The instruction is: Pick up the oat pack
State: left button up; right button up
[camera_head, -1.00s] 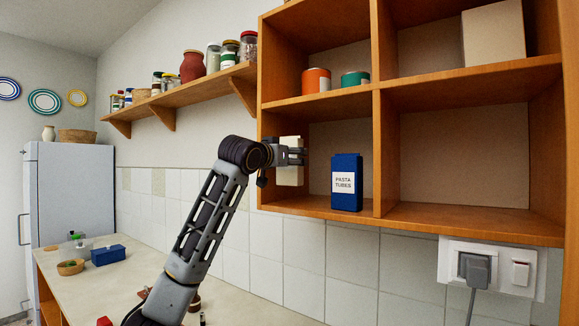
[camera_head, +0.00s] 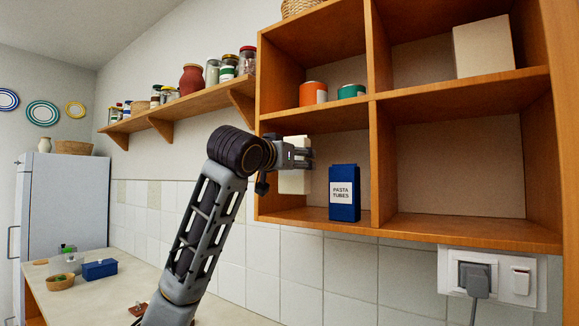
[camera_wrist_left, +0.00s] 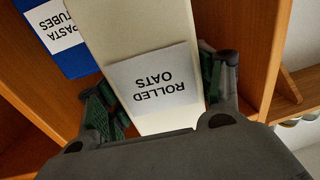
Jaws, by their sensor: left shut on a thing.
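The oat pack (camera_head: 294,183) is a cream box in the lower left compartment of the wooden shelf unit. The left wrist view shows the oat pack (camera_wrist_left: 130,32) close up, its "ROLLED OATS" label upside down. My left gripper (camera_head: 302,158) is shut on the pack, with one finger on each side of it in the left wrist view (camera_wrist_left: 160,90). The gripper and my arm hide part of the pack in the head view. Its lower end appears a little above the compartment floor. My right gripper is not in view.
A blue pasta tubes box (camera_head: 344,193) stands just right of the pack, also in the left wrist view (camera_wrist_left: 68,50). The unit's left side wall is close on the other side. An orange tin (camera_head: 312,93) and a green tin (camera_head: 351,91) stand above. The lower right compartment is empty.

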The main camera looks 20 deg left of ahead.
aim_at(302, 158)
pick_arm(q)
jog(key=s+d, duration=0.4)
jog(key=s, duration=0.1)
jog(key=shift+d+b, duration=0.1)
jog(key=shift+b, duration=0.2)
jog(key=shift+s+d, duration=0.65)
jog(key=shift+s, duration=0.2)
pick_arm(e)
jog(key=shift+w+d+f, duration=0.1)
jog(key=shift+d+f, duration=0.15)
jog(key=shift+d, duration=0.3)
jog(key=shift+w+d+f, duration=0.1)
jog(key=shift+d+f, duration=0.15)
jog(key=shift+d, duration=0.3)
